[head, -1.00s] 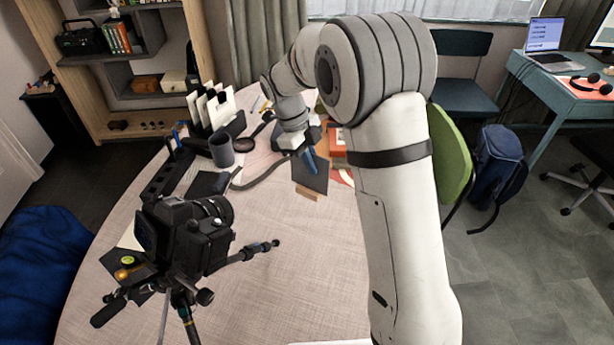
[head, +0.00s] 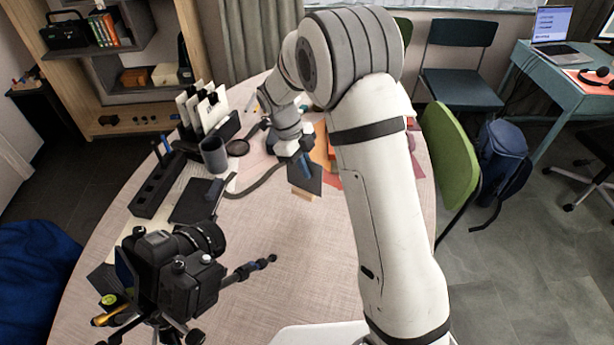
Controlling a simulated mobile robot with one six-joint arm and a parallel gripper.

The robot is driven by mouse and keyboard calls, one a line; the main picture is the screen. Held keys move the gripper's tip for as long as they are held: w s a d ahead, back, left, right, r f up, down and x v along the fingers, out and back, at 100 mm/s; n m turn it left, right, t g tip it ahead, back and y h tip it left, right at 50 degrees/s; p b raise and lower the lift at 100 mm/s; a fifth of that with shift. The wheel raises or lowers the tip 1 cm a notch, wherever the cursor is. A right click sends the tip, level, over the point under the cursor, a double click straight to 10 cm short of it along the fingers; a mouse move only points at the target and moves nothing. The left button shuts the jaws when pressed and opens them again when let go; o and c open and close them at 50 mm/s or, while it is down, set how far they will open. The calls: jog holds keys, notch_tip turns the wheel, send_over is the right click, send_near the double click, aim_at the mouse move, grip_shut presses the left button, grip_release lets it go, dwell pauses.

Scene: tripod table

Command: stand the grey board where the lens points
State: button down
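The grey board (head: 307,182), a small dark panel with a tan strip along its lower edge, shows in the head view near the table's middle. Whether it lies flat or is tilted up is hard to tell. My gripper (head: 299,167) is at its upper part, with blue fingers pointing down over it. The fingers overlap the board, but their gap is too small to see. The black camera (head: 185,275) stands on a tripod at the front left. Its lens (head: 207,238) points right and toward the back of the table, roughly to the board's side.
A grey mug (head: 214,155), a dark organiser (head: 158,186) and a rack of white cards (head: 205,110) stand at the left. An orange item (head: 321,150) lies behind the board. The tabletop (head: 290,240) between tripod and arm is clear. A green chair (head: 448,165) stands right.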

aim_at(307, 191)
jog(key=shift+f, duration=1.95)
jog(key=c, duration=1.6)
grip_release()
jog(key=shift+c, duration=0.2)
jog(key=shift+r, duration=0.1)
